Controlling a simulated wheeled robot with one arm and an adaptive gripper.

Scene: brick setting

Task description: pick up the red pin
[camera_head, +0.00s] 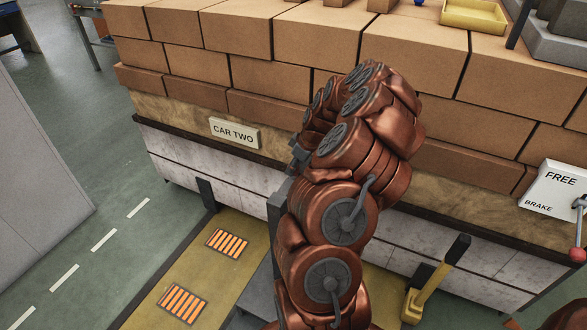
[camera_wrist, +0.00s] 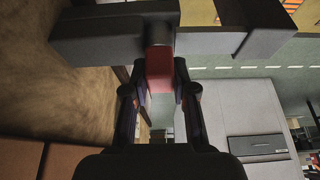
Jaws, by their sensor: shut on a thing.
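The red pin (camera_wrist: 160,72) shows in the wrist view as a small red block between the two dark fingers of my gripper (camera_wrist: 160,88). My gripper is shut on it. The pin's upper end meets a dark grey bar (camera_wrist: 90,42) across the top of that view; I cannot tell whether it sits in the bar or only touches it. In the head view my copper-coloured arm hides the pin and most of the gripper; only a dark grey bit of the gripper (camera_head: 297,154) shows at the arm's left, close to the car's side.
A car with a "CAR TWO" plate (camera_head: 234,133) carries stacked brown bricks (camera_head: 330,35). A "FREE/BRAKE" plate (camera_head: 556,187) and a red-knobbed lever (camera_head: 578,254) are at right. A yellow-and-black lever (camera_head: 432,285) stands at lower right. Open floor (camera_head: 110,190) lies at left.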

